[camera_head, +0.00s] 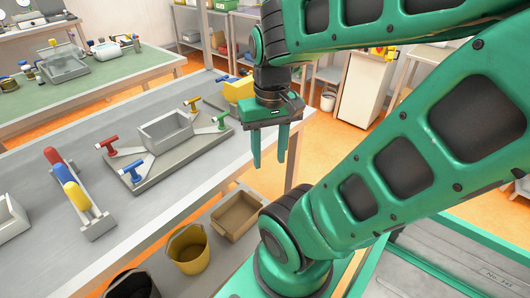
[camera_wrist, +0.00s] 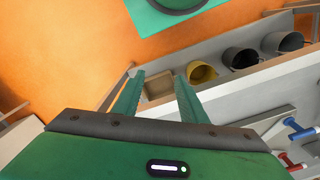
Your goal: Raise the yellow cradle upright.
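The yellow piece (camera_head: 77,196) that best fits the cradle sits in a row with a red piece (camera_head: 52,155) and a blue piece (camera_head: 67,173) on a grey bar at the left of the table. Whether it is tilted or flat is hard to tell. My gripper (camera_head: 270,160) hangs beyond the table's right edge, far from this row, with its fingers pointing down. In the wrist view my gripper (camera_wrist: 157,78) shows two parted fingers with nothing between them. The yellow piece is not visible in the wrist view.
A grey fixture with a square box (camera_head: 166,132) and coloured T-handles stands mid-table. A yellow block (camera_head: 238,90) is at the table's far end. A yellow bucket (camera_head: 188,250), a brown bin (camera_head: 236,217) and dark buckets stand on the lower shelf. Bare table lies between the bar and fixture.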

